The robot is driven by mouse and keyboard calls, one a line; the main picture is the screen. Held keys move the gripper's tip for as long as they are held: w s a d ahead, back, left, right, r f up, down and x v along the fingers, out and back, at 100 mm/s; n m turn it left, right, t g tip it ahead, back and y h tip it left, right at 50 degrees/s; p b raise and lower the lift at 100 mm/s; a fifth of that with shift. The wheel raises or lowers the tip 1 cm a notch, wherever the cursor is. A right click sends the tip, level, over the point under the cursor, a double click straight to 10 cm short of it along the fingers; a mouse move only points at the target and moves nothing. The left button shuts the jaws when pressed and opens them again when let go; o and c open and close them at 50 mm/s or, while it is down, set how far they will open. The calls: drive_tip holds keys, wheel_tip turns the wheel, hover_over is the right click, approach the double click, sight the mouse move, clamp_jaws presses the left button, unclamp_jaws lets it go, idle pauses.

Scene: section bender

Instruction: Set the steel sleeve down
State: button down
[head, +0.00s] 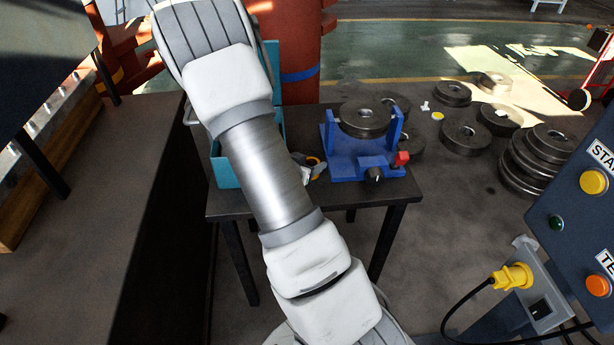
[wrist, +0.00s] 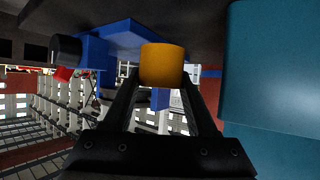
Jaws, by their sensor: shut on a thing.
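My gripper (wrist: 160,85) is shut on an orange-yellow cylinder (wrist: 162,64). The cylinder looks coloured, not steel-grey, and I see no separate steel sleeve that I can name for certain. In the head view the gripper (head: 314,168) is mostly hidden behind my arm, with a bit of orange showing at it. It is low over the small dark table (head: 232,208), between the teal bin and the blue fixture. I cannot tell whether the cylinder touches the tabletop.
The blue fixture (head: 345,155) with a dark roller (head: 365,118) is just right of the gripper; it also shows in the wrist view (wrist: 130,38). The teal bin (head: 224,172) is left. Several dark rollers (head: 465,135) lie on the floor. A control panel (head: 570,215) stands right.

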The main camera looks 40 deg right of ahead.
drive_tip(key=shift+w+a+f, duration=0.25)
drive_tip(key=shift+w+f, duration=0.15)
drive_tip(key=shift+w, duration=0.15)
drive_tip(key=shift+f+b, duration=0.65)
drive_tip(key=shift+f, duration=1.25)
drive_tip(key=shift+f, duration=0.25)
drive_tip(key=shift+c, duration=2.3)
unclamp_jaws()
drive_tip(key=shift+r, duration=0.1)
